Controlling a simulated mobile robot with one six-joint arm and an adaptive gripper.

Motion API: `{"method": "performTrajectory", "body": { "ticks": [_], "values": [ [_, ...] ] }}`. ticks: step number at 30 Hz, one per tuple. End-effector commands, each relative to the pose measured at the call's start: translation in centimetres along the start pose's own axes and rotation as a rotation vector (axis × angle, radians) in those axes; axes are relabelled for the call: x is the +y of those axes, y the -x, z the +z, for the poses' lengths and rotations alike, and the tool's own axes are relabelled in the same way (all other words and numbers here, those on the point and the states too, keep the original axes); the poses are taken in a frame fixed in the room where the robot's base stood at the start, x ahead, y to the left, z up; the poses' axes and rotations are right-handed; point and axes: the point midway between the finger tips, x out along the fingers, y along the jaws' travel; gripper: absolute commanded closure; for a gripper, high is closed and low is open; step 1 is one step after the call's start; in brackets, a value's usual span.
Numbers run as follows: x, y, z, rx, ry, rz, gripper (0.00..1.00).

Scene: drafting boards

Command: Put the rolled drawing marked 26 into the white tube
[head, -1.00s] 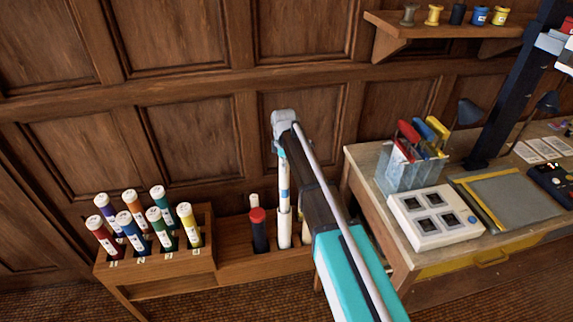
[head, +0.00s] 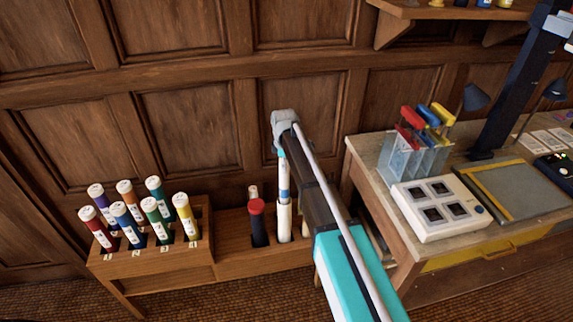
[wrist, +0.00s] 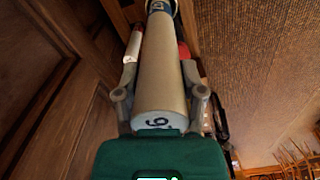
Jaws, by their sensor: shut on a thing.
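My gripper (wrist: 160,80) is shut on a pale rolled drawing (wrist: 160,65), with one finger on each side. A dark mark shows on its near end, but I can read only part of it, a 6 or 9. In the head view the rolled drawing (head: 284,172) hangs upright below my wrist and has a blue band. The white tube (head: 284,225) stands directly under it in the wooden rack. The drawing's lower end meets the tube's mouth in the picture; I cannot tell how far inside it is.
A dark tube with a red top (head: 257,222) stands just left of the white tube, with a pale one behind it. Several coloured, capped rolls (head: 140,220) stand in the rack's left part. A workbench (head: 400,255) with a grey button box (head: 438,208) is at right.

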Motion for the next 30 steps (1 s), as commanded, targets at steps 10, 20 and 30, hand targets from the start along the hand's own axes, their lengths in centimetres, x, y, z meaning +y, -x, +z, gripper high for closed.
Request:
{"method": "performTrajectory", "body": {
  "ticks": [10,20,30],
  "values": [
    [-0.01,-1.39,-0.03,0.000,0.000,0.000,1.00],
    [-0.01,-1.42,-0.04,0.000,0.001,0.000,1.00],
    [-0.02,-1.43,-0.06,0.000,0.001,0.000,0.08]
  ]
}}
